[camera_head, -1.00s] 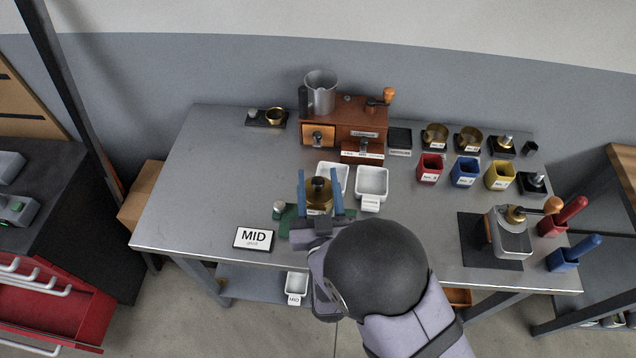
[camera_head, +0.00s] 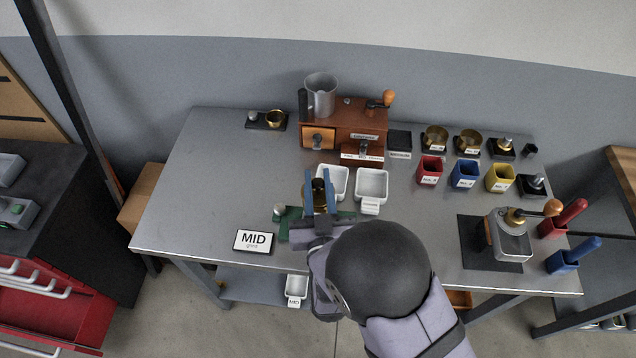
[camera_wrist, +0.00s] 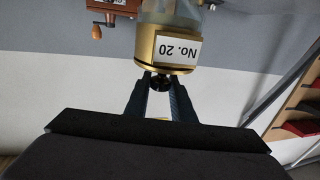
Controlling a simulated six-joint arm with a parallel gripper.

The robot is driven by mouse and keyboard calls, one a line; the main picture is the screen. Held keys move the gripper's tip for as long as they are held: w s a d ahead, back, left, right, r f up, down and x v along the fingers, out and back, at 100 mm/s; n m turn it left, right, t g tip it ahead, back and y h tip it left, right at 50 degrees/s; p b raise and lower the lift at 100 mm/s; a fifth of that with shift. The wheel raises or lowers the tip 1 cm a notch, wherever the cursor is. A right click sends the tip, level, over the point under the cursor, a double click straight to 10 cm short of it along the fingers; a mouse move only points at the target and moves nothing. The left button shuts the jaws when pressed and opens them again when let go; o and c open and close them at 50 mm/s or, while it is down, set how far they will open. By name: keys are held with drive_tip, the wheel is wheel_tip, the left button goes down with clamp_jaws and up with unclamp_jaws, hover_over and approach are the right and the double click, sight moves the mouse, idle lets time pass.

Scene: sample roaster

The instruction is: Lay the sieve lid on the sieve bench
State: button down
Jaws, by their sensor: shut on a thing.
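My gripper (camera_head: 320,188) is shut on a dark round knob (camera_wrist: 161,82), which sits between the fingertips in the wrist view. This looks like the knob of the sieve lid, though the lid's disc can hardly be told apart. A brass sieve (camera_wrist: 160,50) labelled "No. 20" is just beyond the fingertips, with a pale translucent part past it. In the head view the fingers hide most of the brass. It stands over a green base (camera_head: 346,216), which may be the sieve bench; I cannot tell for sure.
Two white trays (camera_head: 372,184) stand close behind my gripper. A brown grinder (camera_head: 350,122) is at the back, with red (camera_head: 430,170), blue (camera_head: 464,174) and yellow cups to the right.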

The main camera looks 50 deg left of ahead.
sight(318, 182)
drive_tip(key=shift+r+b, duration=0.9)
drive_tip(key=shift+r, duration=3.9)
drive_tip(key=w+d+f+m+t+h+b, duration=0.45)
drive_tip(key=w+d+f+b, duration=0.7)
drive_tip(key=f+b, duration=0.3)
drive_tip(key=shift+t+h, duration=0.25)
drive_tip(key=shift+s+d+f, duration=0.1)
drive_tip(key=shift+s+f, duration=0.05)
drive_tip(key=shift+f, duration=2.6)
drive_tip(key=shift+s+d+f, duration=0.1)
drive_tip(key=shift+s+f, duration=0.05)
drive_tip(key=shift+f, duration=2.55)
drive_tip(key=shift+f, duration=0.15)
drive_tip(key=c, duration=1.9)
unclamp_jaws()
drive_tip(key=shift+f, duration=0.1)
drive_tip(key=o, duration=0.4)
